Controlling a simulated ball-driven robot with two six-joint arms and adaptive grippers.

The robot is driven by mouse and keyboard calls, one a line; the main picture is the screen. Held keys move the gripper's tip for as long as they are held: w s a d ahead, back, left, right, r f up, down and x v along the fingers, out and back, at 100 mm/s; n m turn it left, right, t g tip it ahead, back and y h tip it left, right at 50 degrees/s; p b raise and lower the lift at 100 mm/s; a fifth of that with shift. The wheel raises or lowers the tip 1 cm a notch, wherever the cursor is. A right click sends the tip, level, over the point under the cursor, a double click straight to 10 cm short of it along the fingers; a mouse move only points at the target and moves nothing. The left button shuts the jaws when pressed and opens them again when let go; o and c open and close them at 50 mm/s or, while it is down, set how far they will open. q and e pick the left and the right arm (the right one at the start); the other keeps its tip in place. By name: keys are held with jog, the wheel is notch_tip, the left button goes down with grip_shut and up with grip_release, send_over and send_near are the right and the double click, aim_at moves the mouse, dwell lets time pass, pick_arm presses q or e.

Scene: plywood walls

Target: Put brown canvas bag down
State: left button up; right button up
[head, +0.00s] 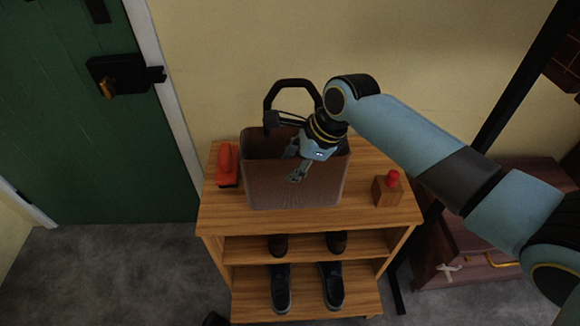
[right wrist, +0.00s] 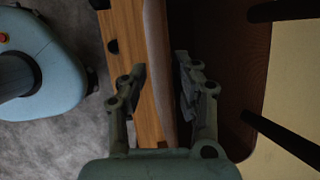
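The brown canvas bag (head: 265,180) stands upright on the top of the wooden shelf unit (head: 235,222). Its black handle (head: 291,81) rises at the back. My right gripper (head: 298,174) reaches in over the bag's front rim. In the right wrist view, its two fingers (right wrist: 160,85) are apart, with the bag's pale rim (right wrist: 156,40) running between them. One finger is on the bag's inner side (right wrist: 235,70) and the other is outside over the shelf top; a gap shows beside the wall. My left gripper is not in view.
A red-orange brush-like object (head: 226,163) lies left of the bag. A small wooden block with a red knob (head: 387,188) stands on the right. Shoes (head: 281,288) stand on the lower shelves. A green door (head: 80,150) is at the left.

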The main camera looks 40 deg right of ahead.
jog(key=p+v, duration=0.2)
jog(key=v, duration=0.7)
jog(key=shift+r, duration=0.25)
jog(key=shift+s, duration=0.1)
jog(key=s+d+f+n+g+h, duration=0.1)
jog(key=s+f+n+g, duration=0.1)
jog(key=s+f, duration=0.8)
jog(key=s+f+n+g, duration=0.1)
jog(key=s+f+g, duration=0.1)
jog(key=s+f, duration=0.8)
jog(key=s+f+n+h, duration=0.2)
jog(key=s+f+n, duration=1.4)
jog(key=n, duration=0.6)
jog(key=shift+s+d+f+t, duration=0.25)
jog(key=shift+s+d+t, duration=0.1)
jog(key=shift+s, duration=0.8)
